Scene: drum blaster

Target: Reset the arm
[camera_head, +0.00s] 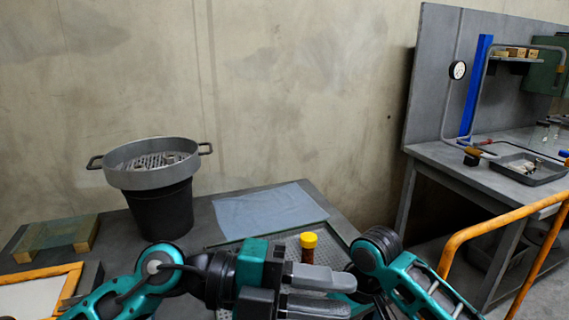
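My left arm (115,297) comes in along the bottom edge from the left. My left gripper (338,293) points right, its two grey fingers lying close together above the bench front. Nothing shows held in it, and any gap between the fingers is hard to judge. My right arm (420,290) comes in from the lower right, bent at a dark round joint. My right gripper is not in view.
A grey sieve pan (152,176) sits on a black bucket (162,212) at the bench's left. A blue cloth (268,210) lies behind a yellow-capped bottle (308,246). A yellow rail (500,222) and a workbench (440,157) with a tray (530,168) stand right.

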